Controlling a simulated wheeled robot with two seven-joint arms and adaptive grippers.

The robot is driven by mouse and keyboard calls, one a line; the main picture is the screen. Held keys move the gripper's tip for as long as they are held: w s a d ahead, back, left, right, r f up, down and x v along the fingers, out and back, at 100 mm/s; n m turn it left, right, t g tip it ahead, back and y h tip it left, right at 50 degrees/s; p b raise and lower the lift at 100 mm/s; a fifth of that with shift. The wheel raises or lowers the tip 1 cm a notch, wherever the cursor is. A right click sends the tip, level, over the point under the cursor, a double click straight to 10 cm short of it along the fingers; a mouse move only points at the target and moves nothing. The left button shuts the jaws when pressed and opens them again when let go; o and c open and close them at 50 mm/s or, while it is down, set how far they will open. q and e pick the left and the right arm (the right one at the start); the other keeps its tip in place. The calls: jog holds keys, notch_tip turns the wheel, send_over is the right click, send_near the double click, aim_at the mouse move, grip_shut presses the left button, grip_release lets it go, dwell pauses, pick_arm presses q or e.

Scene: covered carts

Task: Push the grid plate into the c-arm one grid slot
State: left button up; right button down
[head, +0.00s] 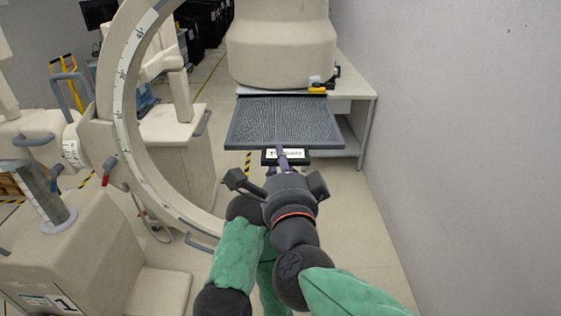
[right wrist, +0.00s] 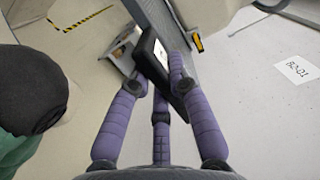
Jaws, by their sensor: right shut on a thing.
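The grid plate (head: 284,122) is a flat grey mesh panel, lying level in front of the c-arm's cream cylindrical housing (head: 281,50). Its far edge is close under the housing's base; how far it sits in the slot is hidden. A black handle with a white label (head: 270,154) is on its near edge. My right gripper (head: 283,157) is shut on this handle. In the right wrist view, purple fingers (right wrist: 162,75) close around the black handle (right wrist: 153,50), with part of the plate (right wrist: 193,68) beyond. My left gripper is not in view.
The c-arm's large cream ring (head: 122,100) curves close on the left. A white table (head: 357,90) stands behind the plate, with a small yellow item (head: 317,90) at the housing's base. A plain wall (head: 460,130) bounds the right.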

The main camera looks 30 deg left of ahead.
send_near(280, 117)
jog(key=shift+w+a+f, duration=0.15)
jog(key=shift+w+a, duration=0.1)
jog(key=shift+a, duration=0.25)
jog(key=shift+w+a+f, duration=0.15)
jog(key=shift+w+a, duration=0.15)
jog(key=shift+a, duration=0.15)
dwell(2.8)
jog(key=shift+w+d+p+x, duration=0.1)
jog(key=shift+p+x, duration=0.05)
jog(key=shift+x, duration=1.2)
jog(key=shift+w+d+p+x, duration=0.1)
jog(key=shift+d+p+x, duration=0.05)
jog(key=shift+x, duration=1.25)
jog(key=shift+w+d+p+x, duration=0.1)
jog(key=shift+p+x, duration=0.05)
jog(key=shift+x, duration=1.2)
